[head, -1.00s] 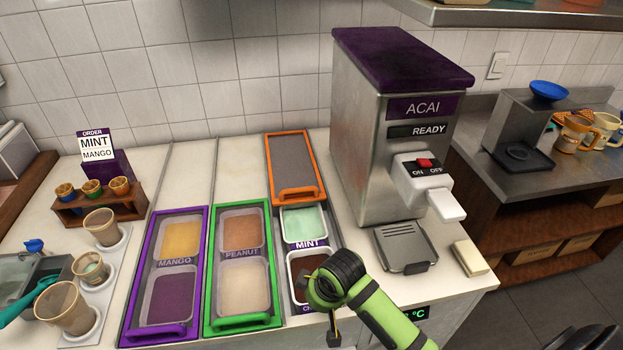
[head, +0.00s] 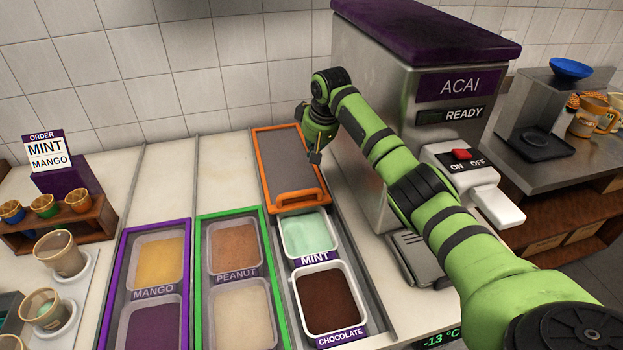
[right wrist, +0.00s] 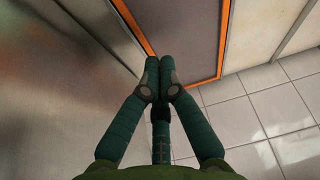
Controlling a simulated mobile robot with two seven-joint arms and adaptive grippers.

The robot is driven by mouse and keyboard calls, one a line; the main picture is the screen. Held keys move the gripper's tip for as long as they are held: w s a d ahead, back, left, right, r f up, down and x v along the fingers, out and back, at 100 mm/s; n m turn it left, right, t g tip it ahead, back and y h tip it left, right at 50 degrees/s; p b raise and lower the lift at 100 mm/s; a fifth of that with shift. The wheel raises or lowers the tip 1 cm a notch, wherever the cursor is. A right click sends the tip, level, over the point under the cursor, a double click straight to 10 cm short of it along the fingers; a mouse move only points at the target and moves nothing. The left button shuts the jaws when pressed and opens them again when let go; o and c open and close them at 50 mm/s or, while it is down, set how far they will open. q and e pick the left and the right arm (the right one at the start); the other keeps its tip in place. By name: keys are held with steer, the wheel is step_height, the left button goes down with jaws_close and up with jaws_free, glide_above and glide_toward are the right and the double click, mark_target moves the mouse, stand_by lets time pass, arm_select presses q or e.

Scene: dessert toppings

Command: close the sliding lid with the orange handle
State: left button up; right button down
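The sliding lid (head: 288,165) is a grey panel in an orange frame. It lies at the back of its track, and the mint tub (head: 308,235) and chocolate tub (head: 330,300) in front of it are uncovered. Its orange handle (head: 301,199) is on the near edge. My right gripper (head: 315,157) is at the lid's right side in the head view, pointing down. In the right wrist view its fingers (right wrist: 160,65) are together with nothing visible between them, by a corner of the orange frame (right wrist: 192,85). I cannot tell whether they touch it. My left gripper is not in view.
The acai machine (head: 415,105) stands close on the right of the lid, behind my right arm. Purple-framed (head: 118,285) and green-framed (head: 203,285) topping compartments lie to the left. The tiled wall (head: 150,80) is behind. Cups (head: 59,253) stand at the left.

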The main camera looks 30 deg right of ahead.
mark_target(309, 187)
steer(key=x, duration=0.7)
steer(key=shift+f+b, duration=0.25)
steer(key=shift+b, duration=0.05)
steer(key=shift+w+f, duration=0.15)
steer(key=shift+f, duration=0.1)
steer(key=shift+w+f+b, duration=0.2)
steer(key=shift+f+b, duration=0.35)
steer(key=shift+b, duration=0.05)
steer(key=shift+s+r+p, duration=0.1)
steer(key=shift+r+p, duration=0.1)
steer(key=shift+p, duration=0.35)
steer(key=s+p, duration=0.2)
steer(key=shift+f+p, duration=0.1)
steer(key=shift+p, duration=0.25)
steer(key=shift+s+f+p, duration=0.25)
steer(key=shift+s+p, duration=0.4)
steer(key=shift+s, duration=0.1)
steer(key=shift+s+a+f, duration=0.1)
steer(key=shift+s, duration=0.05)
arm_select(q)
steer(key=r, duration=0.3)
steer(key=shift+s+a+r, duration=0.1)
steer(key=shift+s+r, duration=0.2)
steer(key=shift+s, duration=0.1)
